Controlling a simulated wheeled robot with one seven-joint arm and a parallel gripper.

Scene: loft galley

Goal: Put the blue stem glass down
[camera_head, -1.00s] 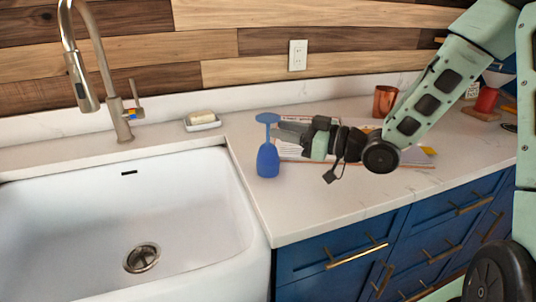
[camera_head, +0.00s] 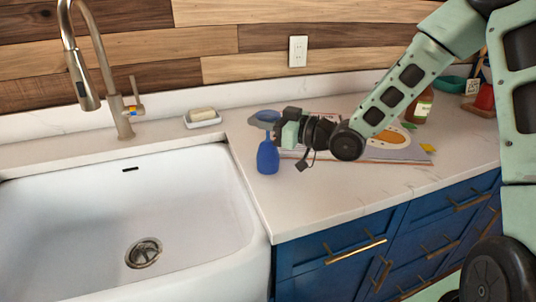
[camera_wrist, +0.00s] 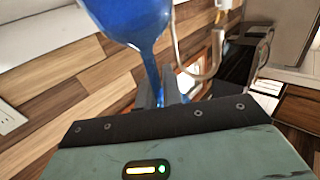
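The blue stem glass (camera_head: 268,157) is upside down at the counter's left part, beside the sink, with its bowl low and its foot on top. My gripper (camera_head: 264,122) reaches it from the right, its grey fingers at the stem just under the foot. In the wrist view the blue bowl (camera_wrist: 130,18) fills the upper middle, and the stem runs down between the close-set fingers (camera_wrist: 159,92). The fingers look shut on the stem. Whether the rim touches the counter (camera_head: 330,205) or hangs just above it, I cannot tell.
The white sink (camera_head: 90,215) with its faucet (camera_head: 118,110) lies to the left. An open printed sheet (camera_head: 410,153) lies to the right under my arm, with a bottle (camera_head: 421,108) behind. The counter in front is clear.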

